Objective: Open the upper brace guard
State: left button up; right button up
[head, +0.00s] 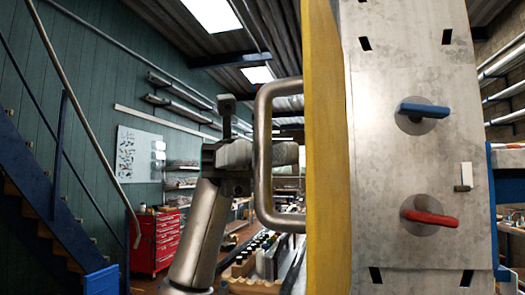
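A tall yellow guard (327,150) stands upright just right of centre in the head view. A grey metal loop handle (263,190) sticks out from its left side. My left gripper (265,154) is at the upright bar of this handle, at about mid height. Parts of the gripper show on both sides of the bar, and the bar hides part of it. I cannot tell whether the fingers are closed on the bar. My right gripper is not in view.
A grey metal panel (386,185) right of the guard carries a blue lever (424,110), a red lever (430,217) and a small white block (464,177). A red tool cabinet (155,242) and a blue staircase (40,215) stand behind at left.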

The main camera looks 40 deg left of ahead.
pick_arm(q)
jog(key=v, duration=0.6)
jog(key=shift+a, duration=0.1)
dwell(0.6)
